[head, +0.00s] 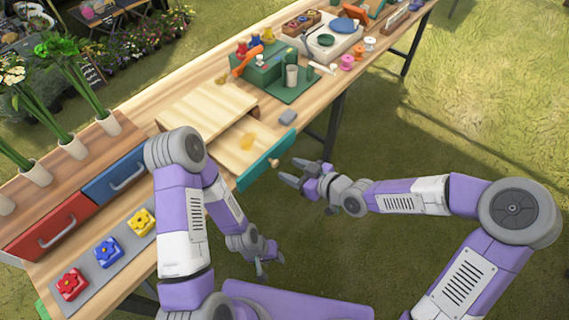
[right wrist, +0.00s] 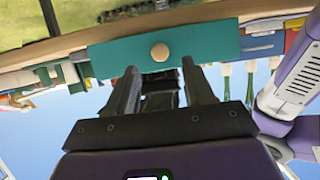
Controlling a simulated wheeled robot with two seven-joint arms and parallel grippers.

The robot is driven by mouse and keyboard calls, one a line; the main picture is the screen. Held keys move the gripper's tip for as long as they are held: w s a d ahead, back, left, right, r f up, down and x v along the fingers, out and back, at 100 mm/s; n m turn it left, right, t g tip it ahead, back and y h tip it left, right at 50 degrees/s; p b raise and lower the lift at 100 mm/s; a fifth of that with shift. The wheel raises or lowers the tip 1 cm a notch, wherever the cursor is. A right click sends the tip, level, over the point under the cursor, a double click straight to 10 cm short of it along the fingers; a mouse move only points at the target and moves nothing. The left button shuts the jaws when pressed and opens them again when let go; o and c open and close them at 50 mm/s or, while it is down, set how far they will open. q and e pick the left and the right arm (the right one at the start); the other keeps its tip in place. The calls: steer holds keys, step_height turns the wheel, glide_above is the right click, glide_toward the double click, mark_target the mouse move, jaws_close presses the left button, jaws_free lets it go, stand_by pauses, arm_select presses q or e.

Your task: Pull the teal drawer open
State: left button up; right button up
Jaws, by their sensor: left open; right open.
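The teal drawer (head: 254,172) stands pulled out from the table, with its wooden inside showing and a small yellow-orange item (head: 248,141) in it. Its round wooden knob (head: 273,162) is on the front. My right gripper (head: 284,172) is open just in front of the knob. In the right wrist view the teal front (right wrist: 215,45) and knob (right wrist: 160,52) lie beyond the tips of my open fingers (right wrist: 163,80), with nothing held between them. My left gripper (head: 268,260) is open and empty, low over the grass in front of the table.
Blue (head: 115,175) and red (head: 48,226) drawers sit to the left, behind a grey strip (head: 105,250) with red, blue and yellow flower pieces. A grey block (head: 287,117) lies near the table edge. Open grass lies at right.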

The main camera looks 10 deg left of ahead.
steer(key=v, duration=0.2)
steer(key=shift+s+d+r+p, duration=0.2)
steer(key=shift+d+p, duration=0.1)
steer(key=shift+p, duration=0.1)
steer(key=shift+f, duration=0.15)
steer(key=s+d+f+m+g+h+p, duration=0.1)
steer(key=s+d+f+m+g+h, duration=0.1)
steer(key=s+d+f+m, duration=0.2)
steer(key=s+d+f+m+g+h+p, duration=0.1)
steer(key=s+d+f+m, duration=0.4)
steer(key=f, duration=0.6)
steer(key=s+d+f+m+g+h, duration=0.3)
steer(key=s+d+f+m+h, duration=0.1)
steer(key=s+d+f+m, duration=0.1)
step_height(320, 180, down, 3)
steer(key=shift+s+f+m+h+p, duration=0.3)
steer(key=shift+s+m+p, duration=0.15)
steer(key=shift+s, duration=0.75)
